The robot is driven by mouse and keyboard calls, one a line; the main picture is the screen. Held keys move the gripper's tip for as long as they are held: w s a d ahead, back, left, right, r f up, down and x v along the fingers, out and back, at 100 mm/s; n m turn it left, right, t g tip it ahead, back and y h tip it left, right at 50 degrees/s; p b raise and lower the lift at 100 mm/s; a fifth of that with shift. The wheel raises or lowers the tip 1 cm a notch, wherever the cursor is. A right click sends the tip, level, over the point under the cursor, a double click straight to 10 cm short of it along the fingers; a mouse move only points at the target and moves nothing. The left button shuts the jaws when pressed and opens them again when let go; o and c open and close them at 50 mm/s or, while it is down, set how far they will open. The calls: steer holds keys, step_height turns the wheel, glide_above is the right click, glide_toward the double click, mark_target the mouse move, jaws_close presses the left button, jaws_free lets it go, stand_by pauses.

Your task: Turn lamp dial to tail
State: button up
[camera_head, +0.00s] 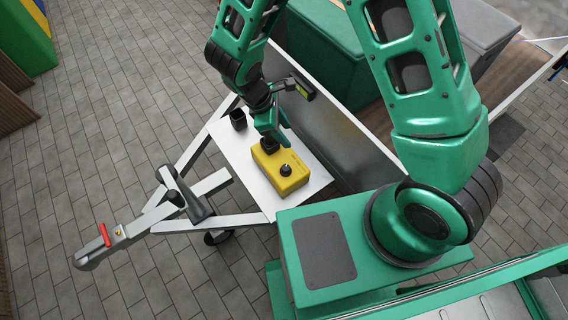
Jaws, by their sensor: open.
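A yellow box (277,173), which looks like the lamp control box, sits on a white plate at the front of a trailer. My gripper (274,136) is open and points down at the far end of the box. A dark block (268,146) lies just below the fingertips; whether they touch it I cannot tell.
The white plate (228,140) also bears a small black block (238,120) left of my gripper. The trailer's grey wall (335,135) rises right behind the box. A drawbar with a red lever (104,236) extends left.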

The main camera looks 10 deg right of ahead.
mark_target(285, 166)
steer(key=s+a+f+n, duration=0.3)
steer(key=a+f, duration=0.2)
steer(key=f, duration=0.1)
steer(key=x, duration=1)
steer(key=shift+w+d+f, duration=0.1)
steer(key=shift+w+d, duration=0.05)
steer(key=c, duration=1)
